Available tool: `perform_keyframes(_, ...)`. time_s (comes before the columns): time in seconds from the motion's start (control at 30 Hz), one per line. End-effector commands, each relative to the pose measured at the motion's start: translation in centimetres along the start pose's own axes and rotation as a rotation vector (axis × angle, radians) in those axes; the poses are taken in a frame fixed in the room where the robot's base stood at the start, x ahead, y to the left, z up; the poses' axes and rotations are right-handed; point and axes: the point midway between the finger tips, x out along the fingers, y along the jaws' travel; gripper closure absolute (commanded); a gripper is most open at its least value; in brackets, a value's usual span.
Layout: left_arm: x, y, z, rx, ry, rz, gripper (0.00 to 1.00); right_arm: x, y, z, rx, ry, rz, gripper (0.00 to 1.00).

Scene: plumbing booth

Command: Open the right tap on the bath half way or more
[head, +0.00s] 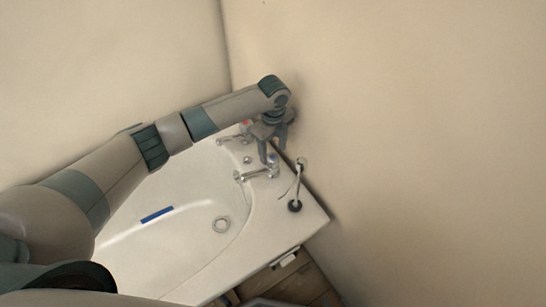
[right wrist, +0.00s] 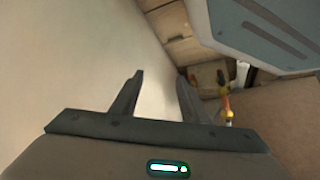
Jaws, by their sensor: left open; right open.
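The white bath (head: 130,262) fills the corner in the head view. Its right tap (head: 262,173) is a chrome tap with a blue mark on top and its spout pointing left. The left tap (head: 240,138), with a red mark, is further back and partly hidden by my arm. My left gripper (head: 273,147) is open and points down just behind and above the right tap. One finger is close to the tap's top; I cannot tell whether they touch. My right gripper (right wrist: 158,95) is open and empty in the right wrist view, away from the taps.
A dark plug (head: 295,206) on a chain lies on the rim near the right tap. A blue strip (head: 157,215) and a round drain (head: 222,224) are in the basin. Walls stand close behind and to the right. The right wrist view shows wooden drawers (right wrist: 172,22).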

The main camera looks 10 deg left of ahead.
Motion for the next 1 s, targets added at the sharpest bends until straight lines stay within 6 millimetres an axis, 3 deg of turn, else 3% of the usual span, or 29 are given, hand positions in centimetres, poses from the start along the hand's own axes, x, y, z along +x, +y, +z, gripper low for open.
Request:
perform_keyframes(0.3, 4.1, 0.0, -0.1, 0.000, 0.000, 0.001, 0.44, 0.2, -0.3, -1.3, 0.000, 0.028, -0.004, 0.58)
perform_keyframes(0.73, 4.9, 0.0, 0.0, 0.000, -0.001, 0.000, 0.44, 0.1, -0.5, -1.0, 0.000, 0.025, -0.005, 0.58)
perform_keyframes(0.77, 4.9, 0.0, 0.0, 0.000, -0.001, 0.000, 0.46, 0.1, -0.5, -0.8, 0.001, 0.024, -0.005, 0.58)
perform_keyframes(0.93, 4.9, 0.0, 0.0, 0.000, -0.001, 0.000, 0.85, -0.2, -0.7, -0.1, 0.002, 0.014, -0.007, 0.58)
perform_keyframes(1.0, 4.8, 0.0, 0.0, 0.000, -0.001, 0.000, 0.85, -0.3, -0.7, 0.2, 0.002, 0.010, -0.007, 0.58)
